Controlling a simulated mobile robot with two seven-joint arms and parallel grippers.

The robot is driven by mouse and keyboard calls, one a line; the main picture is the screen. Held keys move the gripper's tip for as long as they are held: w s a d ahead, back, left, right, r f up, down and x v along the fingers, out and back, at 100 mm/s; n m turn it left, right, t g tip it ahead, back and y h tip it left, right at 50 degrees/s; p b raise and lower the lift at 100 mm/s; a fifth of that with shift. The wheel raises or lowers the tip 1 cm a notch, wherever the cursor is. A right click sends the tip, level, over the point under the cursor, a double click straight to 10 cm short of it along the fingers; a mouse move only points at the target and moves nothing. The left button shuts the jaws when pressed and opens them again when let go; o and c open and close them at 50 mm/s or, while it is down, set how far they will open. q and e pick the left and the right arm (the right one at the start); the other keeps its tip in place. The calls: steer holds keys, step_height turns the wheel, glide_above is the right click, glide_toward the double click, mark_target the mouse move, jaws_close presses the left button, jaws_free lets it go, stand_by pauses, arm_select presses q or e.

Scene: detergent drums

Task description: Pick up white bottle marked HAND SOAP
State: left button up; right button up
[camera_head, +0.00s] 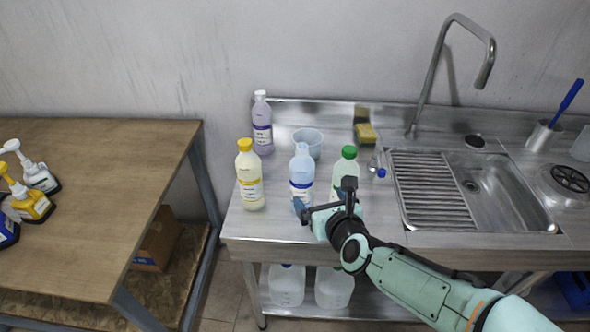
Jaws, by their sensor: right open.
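A pale white-blue bottle (301,179) with a white cap and a blue-and-white label stands upright on the steel counter (262,228). Its label is too small to read, so I cannot confirm HAND SOAP. My right gripper (324,198) is open just in front of it and to its right, with one finger near the bottle's lower front. I cannot tell whether they touch. A bottle with a green cap (346,163) stands just behind the gripper, its lower part partly hidden. My left gripper is out of view.
A yellow-capped bottle (249,178) and a purple bottle (262,128) stand to the left. A clear cup (308,140) is behind. The sink (500,190) with its tall tap is at right. A wooden table (95,215) holds several pump bottles.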

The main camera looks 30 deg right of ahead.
mark_target(307, 182)
steer(key=p+x, duration=0.1)
steer(key=x, duration=0.7)
steer(key=shift+w, duration=0.3)
steer(key=shift+a+p+x, duration=0.15)
steer(key=shift+p+x, duration=0.4)
steer(key=shift+x, duration=0.8)
steer(key=shift+a+p+x, duration=0.15)
steer(key=shift+p+x, duration=0.35)
steer(key=shift+x, duration=0.8)
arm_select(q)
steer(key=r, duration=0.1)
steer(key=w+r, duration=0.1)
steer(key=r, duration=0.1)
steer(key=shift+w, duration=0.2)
arm_select(e)
steer(key=shift+w, duration=0.1)
steer(key=shift+r, duration=0.1)
steer(key=c, duration=1.5)
